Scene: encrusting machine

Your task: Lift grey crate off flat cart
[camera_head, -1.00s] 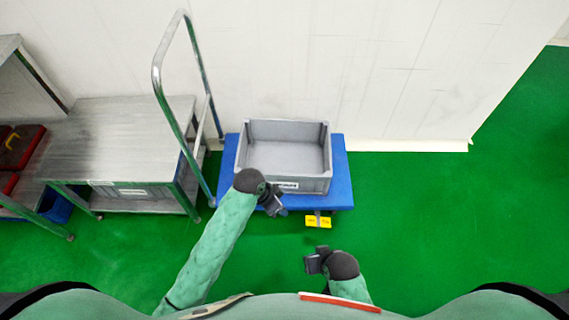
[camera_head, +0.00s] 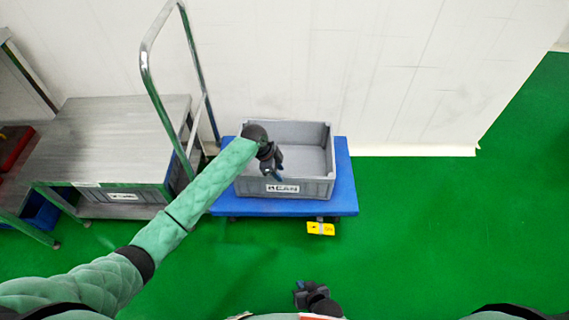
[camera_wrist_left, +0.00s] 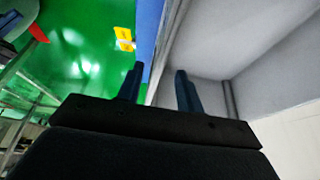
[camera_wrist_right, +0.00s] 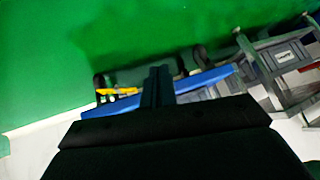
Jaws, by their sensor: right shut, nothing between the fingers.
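The grey crate (camera_head: 315,188) sits upright and looks empty on the blue flat cart (camera_head: 345,190), against the wall. My left gripper (camera_head: 275,174) is at the crate's front wall, left of its middle. In the left wrist view its open fingers (camera_wrist_left: 160,85) straddle the rim of that wall, one inside the crate (camera_wrist_left: 215,45) and one outside; it does not look clamped. My right gripper (camera_head: 304,292) is low in the head view, well in front of the cart. In the right wrist view its fingers (camera_wrist_right: 158,85) are shut and empty.
The cart's tall metal handle (camera_head: 148,75) rises at its left end. A grey metal table (camera_head: 110,140) stands left of it. A yellow tag (camera_head: 320,228) hangs at the cart's front edge. Green floor (camera_head: 440,240) is free in front and to the right.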

